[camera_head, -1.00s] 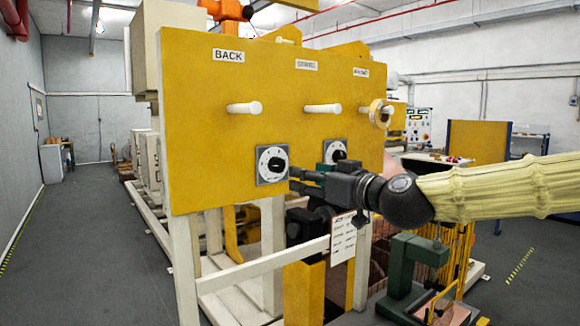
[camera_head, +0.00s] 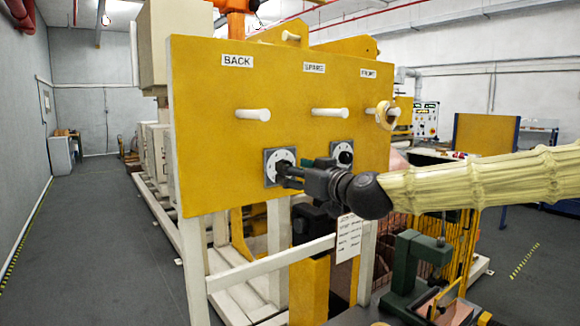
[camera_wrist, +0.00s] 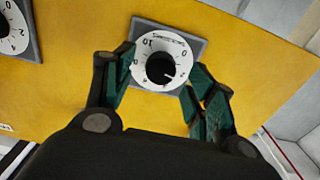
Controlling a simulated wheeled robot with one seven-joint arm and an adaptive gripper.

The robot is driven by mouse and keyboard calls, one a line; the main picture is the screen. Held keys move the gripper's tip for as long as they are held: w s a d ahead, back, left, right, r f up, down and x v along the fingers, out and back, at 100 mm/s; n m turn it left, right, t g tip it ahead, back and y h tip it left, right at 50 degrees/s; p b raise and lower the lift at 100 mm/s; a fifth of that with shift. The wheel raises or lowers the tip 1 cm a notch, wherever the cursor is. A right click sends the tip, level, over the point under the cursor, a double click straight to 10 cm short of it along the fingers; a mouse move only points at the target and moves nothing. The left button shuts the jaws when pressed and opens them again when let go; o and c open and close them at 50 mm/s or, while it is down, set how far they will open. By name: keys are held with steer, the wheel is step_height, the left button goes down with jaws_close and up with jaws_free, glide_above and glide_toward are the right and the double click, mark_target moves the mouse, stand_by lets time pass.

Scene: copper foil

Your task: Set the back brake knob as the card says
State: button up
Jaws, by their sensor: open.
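The back brake knob is a black knob (camera_wrist: 161,68) on a white numbered dial (camera_head: 276,160) with a grey square plate. It sits on the yellow panel below the BACK label (camera_head: 238,61). My gripper (camera_head: 288,175) is in front of this dial and covers part of it. In the wrist view my gripper (camera_wrist: 160,72) is open, with a green-padded finger on each side of the knob; I cannot tell if they touch it. The dial numbers appear inverted there, and the exact setting is unclear. A white card (camera_head: 348,238) hangs below the panel; its text is too small to read.
A second dial (camera_head: 343,153) is close to the right, under the SPARE label; it shows in the wrist view (camera_wrist: 12,30). White pegs (camera_head: 253,114) stick out above the dials, and a pale ring (camera_head: 388,116) hangs under FRONT. A white rail (camera_head: 265,262) crosses below the panel.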

steer(key=shift+p+x, duration=0.35)
steer(key=shift+x, duration=0.75)
steer(key=shift+a, duration=0.1)
steer(key=c, duration=1)
steer(key=shift+c, duration=0.2)
